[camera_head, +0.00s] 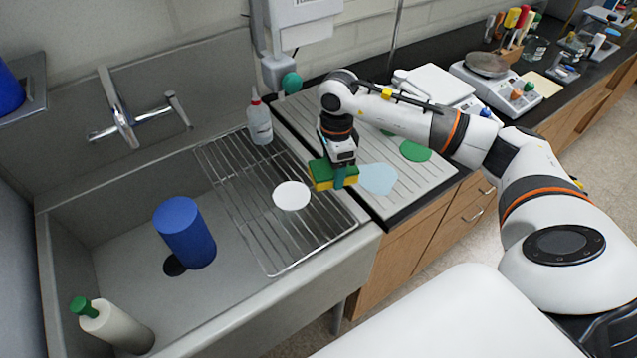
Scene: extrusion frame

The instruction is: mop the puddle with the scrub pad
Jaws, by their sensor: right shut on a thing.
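The scrub pad (322,175), yellow with a green layer, is held in my right gripper (343,173), which points down and is shut on it. The pad is at the left edge of the ribbed drainboard, beside the wire rack. The puddle (378,179) is a pale blue patch on the drainboard, just right of the pad and gripper. I cannot tell whether the pad touches the board or hovers above it. My left gripper is not in view.
A blue cylinder (185,232) and a green-capped bottle (112,326) stand in the sink. A green disc (415,151) lies right of the puddle. Scales (495,90) stand behind.

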